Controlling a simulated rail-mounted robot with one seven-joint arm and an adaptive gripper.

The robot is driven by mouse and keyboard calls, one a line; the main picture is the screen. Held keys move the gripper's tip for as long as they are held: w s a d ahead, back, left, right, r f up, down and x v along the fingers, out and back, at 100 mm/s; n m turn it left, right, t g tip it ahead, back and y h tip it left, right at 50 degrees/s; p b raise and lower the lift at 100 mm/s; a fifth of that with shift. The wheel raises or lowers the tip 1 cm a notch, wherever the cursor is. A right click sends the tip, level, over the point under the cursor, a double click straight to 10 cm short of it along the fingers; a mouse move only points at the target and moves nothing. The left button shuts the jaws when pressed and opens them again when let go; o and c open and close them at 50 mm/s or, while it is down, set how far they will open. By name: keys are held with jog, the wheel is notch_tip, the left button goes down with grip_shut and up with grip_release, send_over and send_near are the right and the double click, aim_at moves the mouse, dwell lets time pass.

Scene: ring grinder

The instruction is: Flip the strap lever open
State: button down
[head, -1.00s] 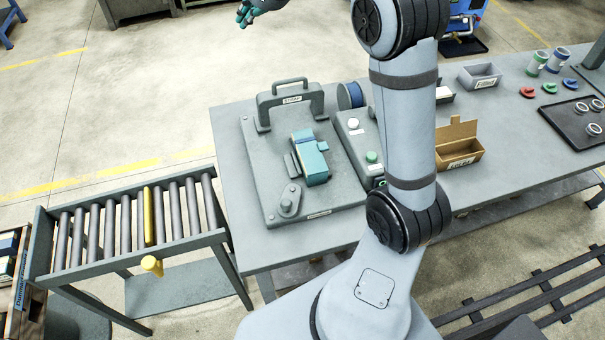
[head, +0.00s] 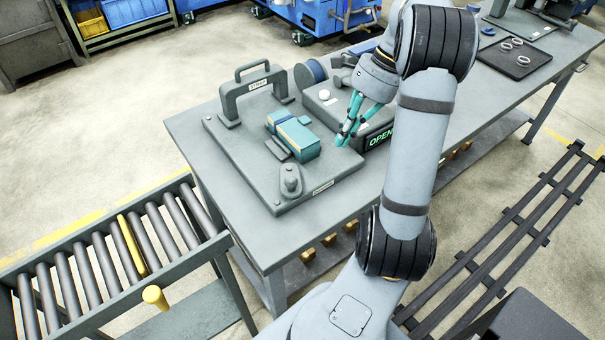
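A grey arch (head: 228,104) stands at the back left of a grey base plate (head: 232,158). Its crossbar carries a label that reads STRAP, and a thin handle (head: 252,68) rises just behind it; I take this to be the strap lever. A teal block with a tan stripe (head: 296,138) sits mid-plate. A small grey knob-like part (head: 290,181) stands near the front edge. My gripper (head: 347,139) points down with teal fingers, right of the block and apart from the arch. The fingers look close together, but their gap is unclear. Nothing shows between them.
A control box (head: 322,110) with a white button and a green OPEN display (head: 380,139) stands beside my gripper. A roller conveyor (head: 110,250) lies at left. A dark tray (head: 517,58) with rings is at back right.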

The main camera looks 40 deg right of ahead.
aim_at(290, 178)
jog(key=b+x, duration=0.1)
jog(key=x, duration=0.9)
jog(key=shift+a+b, duration=0.25)
jog(key=shift+b, duration=0.05)
jog(key=shift+w+a+r+p, duration=0.15)
jog(key=shift+w+a+p, duration=0.2)
jog(key=shift+a, duration=0.55)
jog(key=shift+w+a+r+p, duration=0.15)
jog(key=shift+w+a, duration=0.25)
jog(key=shift+a, duration=0.5)
jog(key=shift+m+b, duration=0.35)
jog(key=shift+m, duration=0.05)
